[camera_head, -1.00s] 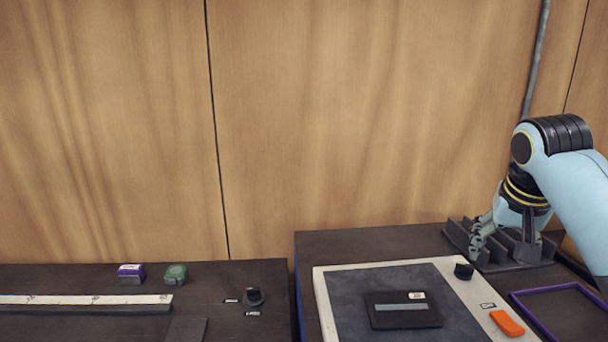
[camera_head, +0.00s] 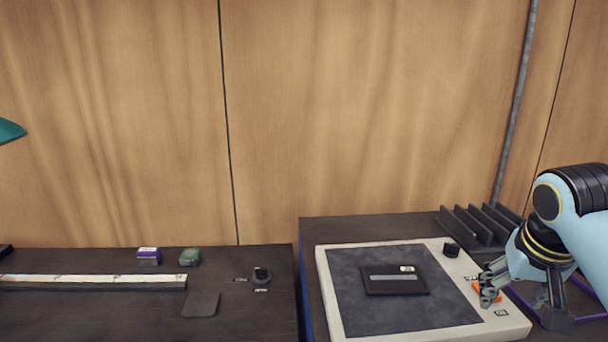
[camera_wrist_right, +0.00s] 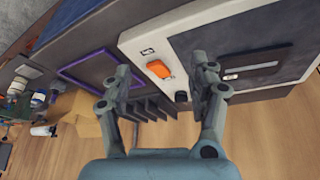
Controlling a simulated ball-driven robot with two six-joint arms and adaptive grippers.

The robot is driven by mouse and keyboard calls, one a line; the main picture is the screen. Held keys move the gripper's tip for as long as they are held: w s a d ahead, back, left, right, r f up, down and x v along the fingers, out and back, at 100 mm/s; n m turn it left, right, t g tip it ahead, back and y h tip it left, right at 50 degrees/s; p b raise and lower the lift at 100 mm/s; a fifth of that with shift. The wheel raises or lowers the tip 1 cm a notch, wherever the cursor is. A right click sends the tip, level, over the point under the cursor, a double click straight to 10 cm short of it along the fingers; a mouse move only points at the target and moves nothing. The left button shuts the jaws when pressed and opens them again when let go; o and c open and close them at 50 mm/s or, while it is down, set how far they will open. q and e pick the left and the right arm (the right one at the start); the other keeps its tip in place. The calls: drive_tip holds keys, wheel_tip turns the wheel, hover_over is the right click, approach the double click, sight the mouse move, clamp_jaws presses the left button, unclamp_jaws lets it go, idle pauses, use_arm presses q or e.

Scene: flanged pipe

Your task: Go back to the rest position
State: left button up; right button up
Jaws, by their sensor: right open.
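My right gripper (camera_head: 514,294) is in the head view at the lower right, over the right edge of the white-framed panel. In the right wrist view its two fingers (camera_wrist_right: 160,82) are spread apart with nothing between them. The orange block (camera_head: 478,288) on the panel frame is partly hidden behind a finger in the head view. It shows whole in the right wrist view (camera_wrist_right: 159,69), beyond the fingertips. My left gripper is not in view.
A black slotted rack (camera_head: 470,222) stands behind the gripper. A purple-edged tray (camera_wrist_right: 88,68) lies beside the panel. The panel (camera_head: 333,312) carries a flat dark device (camera_head: 395,285) and a black knob (camera_head: 451,250). Purple (camera_head: 148,254) and green (camera_head: 189,257) items sit on the left bench.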

drive_tip(key=s+a+f+n+y, duration=0.1)
drive_tip(key=s+a+f+n, duration=0.15)
drive_tip(key=s, duration=1.05)
drive_tip(key=s+a+f+n, duration=0.1)
drive_tip(key=s+a+n, duration=0.15)
drive_tip(key=s, duration=0.95)
wheel_tip(320, 180, down, 40)
drive_tip(key=s+d+g+b, duration=0.2)
drive_tip(key=b, duration=1.2)
use_arm(q)
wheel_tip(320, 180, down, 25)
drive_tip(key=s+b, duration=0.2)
drive_tip(key=b, duration=0.8)
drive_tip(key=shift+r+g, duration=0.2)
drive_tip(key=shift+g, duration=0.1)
use_arm(e)
drive_tip(key=s+f, duration=0.9)
drive_tip(key=f, duration=0.4)
drive_tip(key=s+d+f+g, duration=0.1)
drive_tip(key=s+f, duration=0.8)
drive_tip(key=f, duration=0.4)
drive_tip(key=shift+s+d+f+m, duration=0.2)
drive_tip(key=shift+s+f+m, duration=0.05)
drive_tip(key=shift+s+m, duration=0.15)
